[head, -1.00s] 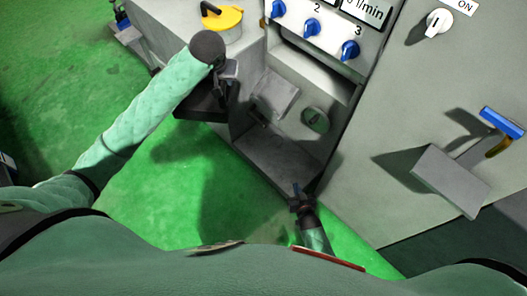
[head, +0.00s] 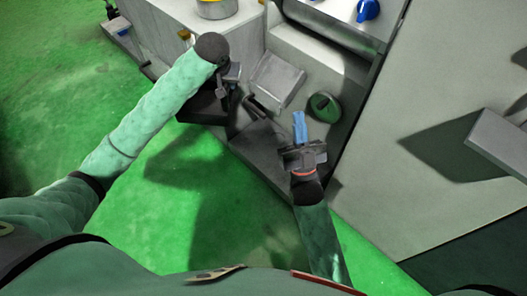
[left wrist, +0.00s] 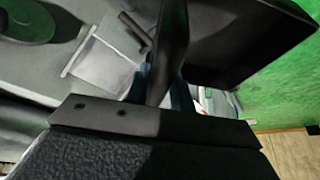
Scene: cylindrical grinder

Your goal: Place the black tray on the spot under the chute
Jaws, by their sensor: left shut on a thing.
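The black tray (head: 203,108) hangs under my left gripper (head: 222,88), to the left of the machine's recess and apart from the grey ledge (head: 262,150). In the left wrist view, the tray (left wrist: 250,45) is at upper right, and the blue fingers of my left gripper (left wrist: 162,88) are shut on its dark handle (left wrist: 172,42). The light grey chute (head: 277,80) slopes down in the recess; it also shows in the left wrist view (left wrist: 103,55). My right gripper (head: 300,128) is over the ledge's right part; whether its blue fingers are apart is unclear.
A round green-grey knob (head: 323,107) is on the recess wall, close to my right gripper. The machine's wide grey panel (head: 425,110) stands at right, with a protruding grey block (head: 498,145). Green floor (head: 200,210) is free in front.

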